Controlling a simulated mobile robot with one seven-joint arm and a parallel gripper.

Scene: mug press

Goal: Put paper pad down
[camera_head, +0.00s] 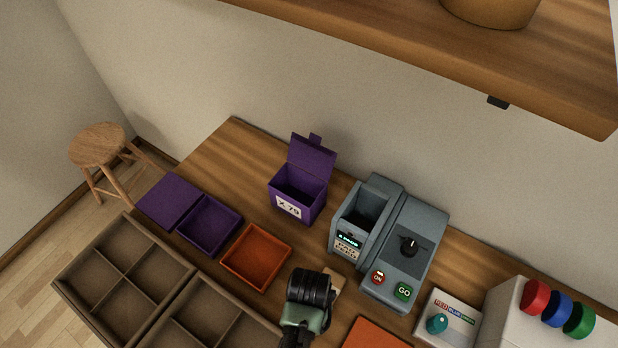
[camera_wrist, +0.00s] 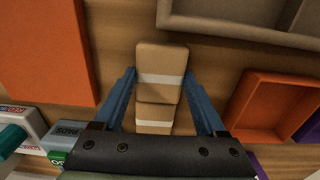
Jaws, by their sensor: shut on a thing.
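In the wrist view, a tan paper pad with a white band (camera_wrist: 160,75) sits between the blue fingertips of my gripper (camera_wrist: 160,72), which is shut on it. A second tan banded pad (camera_wrist: 153,117) lies on the table just below it in that view, partly overlapped by the held one. In the head view, my gripper (camera_head: 307,300) is over the table, in front of the grey press, and hides the held pad. A bit of tan pad (camera_head: 335,283) shows to its right. I cannot tell how high the held pad is above the table.
An orange tray (camera_head: 256,258), purple tray (camera_head: 210,226) and brown divided tray (camera_head: 160,258) lie to the left. A purple open box (camera_head: 298,190) and a grey machine (camera_head: 395,240) stand behind. An orange panel (camera_head: 375,334) lies at front right. Bare wood shows around the pads.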

